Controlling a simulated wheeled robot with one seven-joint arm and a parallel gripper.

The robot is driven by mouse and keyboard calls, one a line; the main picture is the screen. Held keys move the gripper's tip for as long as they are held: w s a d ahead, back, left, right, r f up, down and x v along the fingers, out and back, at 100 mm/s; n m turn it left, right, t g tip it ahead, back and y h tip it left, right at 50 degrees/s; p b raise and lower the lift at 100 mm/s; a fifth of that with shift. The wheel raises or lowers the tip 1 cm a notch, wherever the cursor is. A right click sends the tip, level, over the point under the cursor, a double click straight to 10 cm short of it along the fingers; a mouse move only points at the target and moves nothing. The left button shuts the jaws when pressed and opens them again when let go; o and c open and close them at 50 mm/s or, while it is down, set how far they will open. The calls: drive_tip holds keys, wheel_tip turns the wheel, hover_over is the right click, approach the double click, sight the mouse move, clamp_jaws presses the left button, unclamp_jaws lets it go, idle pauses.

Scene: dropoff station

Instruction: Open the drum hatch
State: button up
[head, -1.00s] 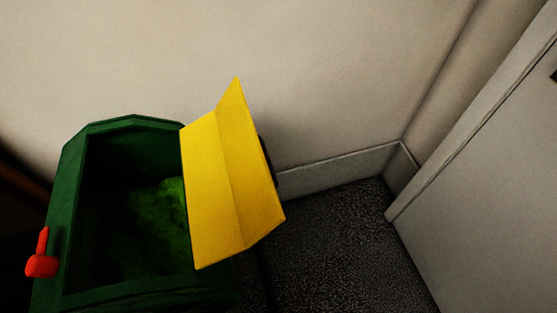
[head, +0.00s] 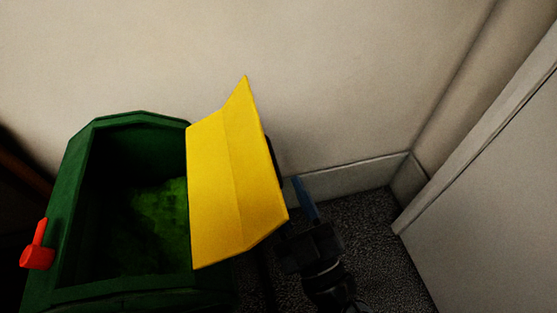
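The green drum (head: 112,127) stands at the left in the head view. Its yellow hatch (head: 236,180) is swung up and leans over to the right, so the opening shows. Rough green material (head: 160,220) lies inside. A red handle (head: 38,247) sits on the drum's left side. My gripper (head: 306,196) is low, just right of the hatch, with a blue finger pointing up. It appears apart from the hatch; only one finger shows clearly, so its opening cannot be told.
A pale wall (head: 340,70) with a baseboard (head: 355,174) runs behind the drum. A grey panel or door (head: 500,180) stands at the right. Dark speckled floor (head: 375,230) lies between it and the drum.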

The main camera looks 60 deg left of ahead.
sight(274, 161)
drive_tip(key=x, duration=0.6)
drive_tip(key=shift+w+a, duration=0.1)
drive_tip(key=shift+a, duration=0.15)
drive_tip(key=shift+r, duration=0.1)
drive_tip(key=shift+c, duration=0.3)
clamp_jaws()
